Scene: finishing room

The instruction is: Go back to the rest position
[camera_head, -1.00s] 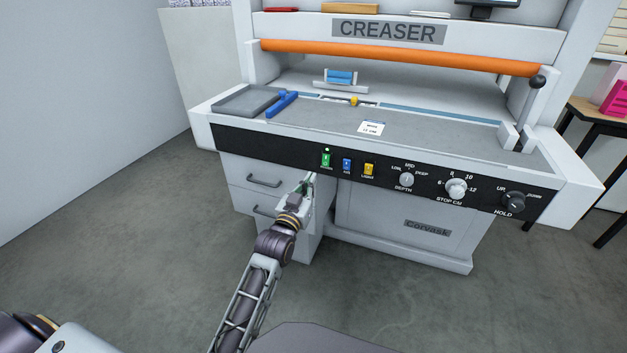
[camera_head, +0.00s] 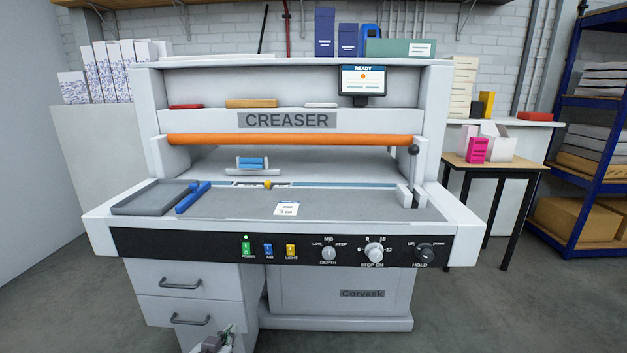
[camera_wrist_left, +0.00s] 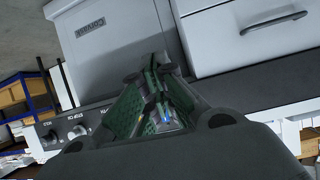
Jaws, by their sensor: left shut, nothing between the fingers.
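My left gripper (camera_head: 226,336) shows only as a small part at the bottom edge of the head view, low in front of the creaser's drawers. In the left wrist view the left gripper (camera_wrist_left: 158,88) has its green-padded fingers together with nothing between them. The creaser (camera_head: 290,120) stands beyond it, with its front control panel above the gripper. The green (camera_head: 246,249), blue (camera_head: 268,251) and yellow (camera_head: 291,251) switches are on that panel. The screen (camera_head: 362,80) reads READY. My right gripper is in neither view.
The creaser bed holds a grey tray (camera_head: 150,198), a blue bar (camera_head: 194,197) and a white card (camera_head: 287,208). A side table (camera_head: 497,164) with pink and white boxes stands at the right, before blue shelving (camera_head: 585,150). Open floor lies on both sides.

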